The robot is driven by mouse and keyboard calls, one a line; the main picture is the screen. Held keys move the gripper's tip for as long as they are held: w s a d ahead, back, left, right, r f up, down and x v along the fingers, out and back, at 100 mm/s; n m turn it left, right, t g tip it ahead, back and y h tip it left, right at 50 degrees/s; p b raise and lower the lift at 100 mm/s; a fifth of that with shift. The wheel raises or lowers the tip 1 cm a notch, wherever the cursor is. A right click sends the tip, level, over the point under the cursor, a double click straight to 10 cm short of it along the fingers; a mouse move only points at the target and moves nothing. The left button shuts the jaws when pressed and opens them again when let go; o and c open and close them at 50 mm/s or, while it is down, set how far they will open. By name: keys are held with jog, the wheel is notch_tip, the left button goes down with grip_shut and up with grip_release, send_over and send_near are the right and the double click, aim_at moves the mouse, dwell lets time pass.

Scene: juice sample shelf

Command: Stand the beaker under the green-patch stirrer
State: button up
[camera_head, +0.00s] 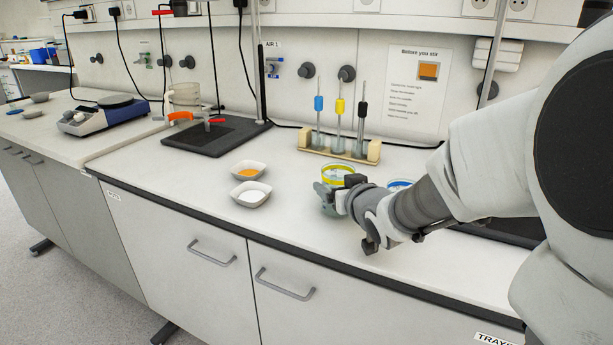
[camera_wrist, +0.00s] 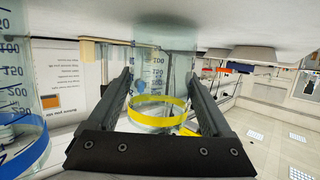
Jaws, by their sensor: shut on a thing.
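My gripper (camera_head: 336,190) is shut around a clear glass beaker (camera_head: 338,170) with a yellow band at its rim. The beaker is upright at the counter's front half, its base at or just above the top; I cannot tell which. In the wrist view, which is upside down, the beaker (camera_wrist: 158,112) sits between both fingers. A stirrer stand with a black base plate (camera_head: 225,140) and upright rod (camera_head: 260,70) is at the back left.
A blue-banded beaker (camera_head: 398,184) stands just right of my gripper, partly behind it. Two small dishes (camera_head: 249,170) (camera_head: 250,196) lie to the left. A wooden rack (camera_head: 340,153) with three coloured rods stands behind. A second dark base (camera_head: 510,232) is mostly hidden by my arm.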

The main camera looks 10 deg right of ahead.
jog(key=shift+f, duration=0.15)
jog(key=shift+f, duration=0.15)
jog(key=o, duration=1.5)
